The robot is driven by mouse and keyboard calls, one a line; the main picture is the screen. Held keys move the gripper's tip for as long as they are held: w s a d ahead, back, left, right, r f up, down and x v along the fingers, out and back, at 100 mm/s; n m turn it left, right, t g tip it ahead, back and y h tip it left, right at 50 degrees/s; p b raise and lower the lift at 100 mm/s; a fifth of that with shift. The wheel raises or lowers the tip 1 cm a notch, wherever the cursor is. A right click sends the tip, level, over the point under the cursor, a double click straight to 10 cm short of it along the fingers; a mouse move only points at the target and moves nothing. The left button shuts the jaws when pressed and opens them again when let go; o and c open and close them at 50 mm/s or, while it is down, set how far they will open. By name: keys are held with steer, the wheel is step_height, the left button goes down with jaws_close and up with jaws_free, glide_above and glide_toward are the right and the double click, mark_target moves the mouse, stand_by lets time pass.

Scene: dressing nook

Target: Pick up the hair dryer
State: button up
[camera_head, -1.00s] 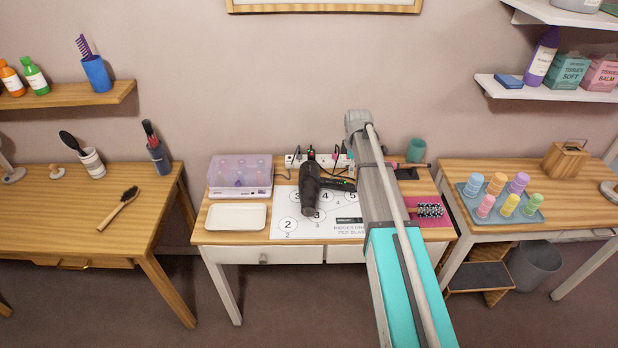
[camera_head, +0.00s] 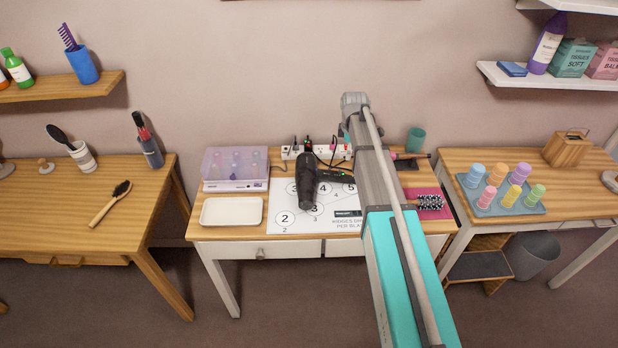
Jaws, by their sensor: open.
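A black hair dryer (camera_head: 307,182) lies on the middle table, on a white mat with numbered circles (camera_head: 287,219). Its barrel points toward the front and its handle reaches right, toward my arm. My teal and grey arm reaches over the right half of this table, right of the dryer. My gripper does not show; the arm's far end hides whatever is beyond it.
A white tray (camera_head: 231,212) and a clear lilac box (camera_head: 233,168) stand left of the dryer. A power strip (camera_head: 290,153) with cords lies behind it. A patterned brush (camera_head: 428,202) on a pink mat and a green cup (camera_head: 416,140) are to the right.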

steer(key=b, duration=0.8)
glide_above(346, 176)
steer(key=shift+s+f, duration=0.1)
steer(key=shift+f, duration=4.05)
steer(key=shift+f, duration=0.1)
steer(key=shift+w+f+b, duration=0.2)
steer(key=shift+f+b, duration=2.3)
steer(key=shift+b, duration=0.1)
jaws_close()
